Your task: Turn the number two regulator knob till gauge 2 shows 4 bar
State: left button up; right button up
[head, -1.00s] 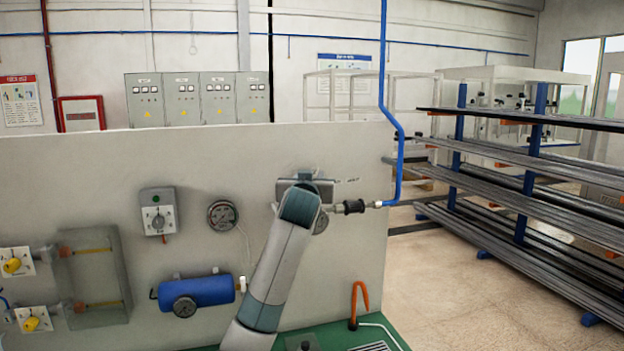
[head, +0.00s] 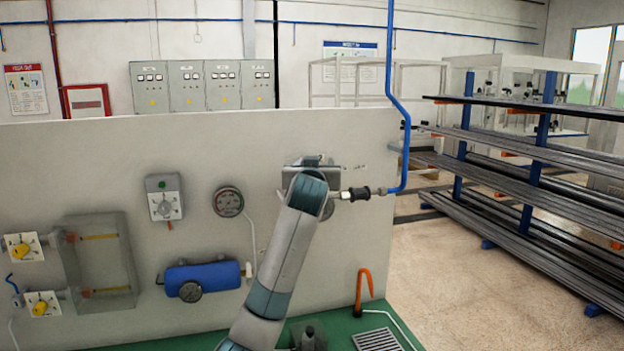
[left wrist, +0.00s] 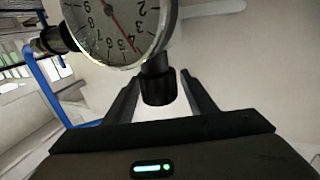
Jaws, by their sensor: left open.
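In the left wrist view, a ribbed black knob (left wrist: 158,87) sits just below a round white gauge (left wrist: 108,25). The gauge appears upside down, its top cut off by the frame; its red needle points close to the 4. No number two label is legible. My left gripper (left wrist: 160,80) is open, with a finger on each side of the knob and visible gaps between. In the head view, my left arm reaches up to a grey fitting (head: 300,174) near the panel's right end. The arm hides my left gripper and the knob there. My right gripper is not in view.
The upright grey panel (head: 100,150) also carries a grey switch box (head: 165,198), another gauge (head: 228,202), a blue cylinder (head: 203,277) and yellow knobs (head: 22,250). A blue pipe (head: 405,140) runs down at the panel's right. An orange hook (head: 365,288) stands on the green bench (head: 335,325).

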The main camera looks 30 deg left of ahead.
pick_arm(q)
jog(key=b+v, duration=0.5)
jog(key=v, duration=1.1)
jog(key=shift+s+d, duration=0.15)
jog(key=shift+s, duration=0.15)
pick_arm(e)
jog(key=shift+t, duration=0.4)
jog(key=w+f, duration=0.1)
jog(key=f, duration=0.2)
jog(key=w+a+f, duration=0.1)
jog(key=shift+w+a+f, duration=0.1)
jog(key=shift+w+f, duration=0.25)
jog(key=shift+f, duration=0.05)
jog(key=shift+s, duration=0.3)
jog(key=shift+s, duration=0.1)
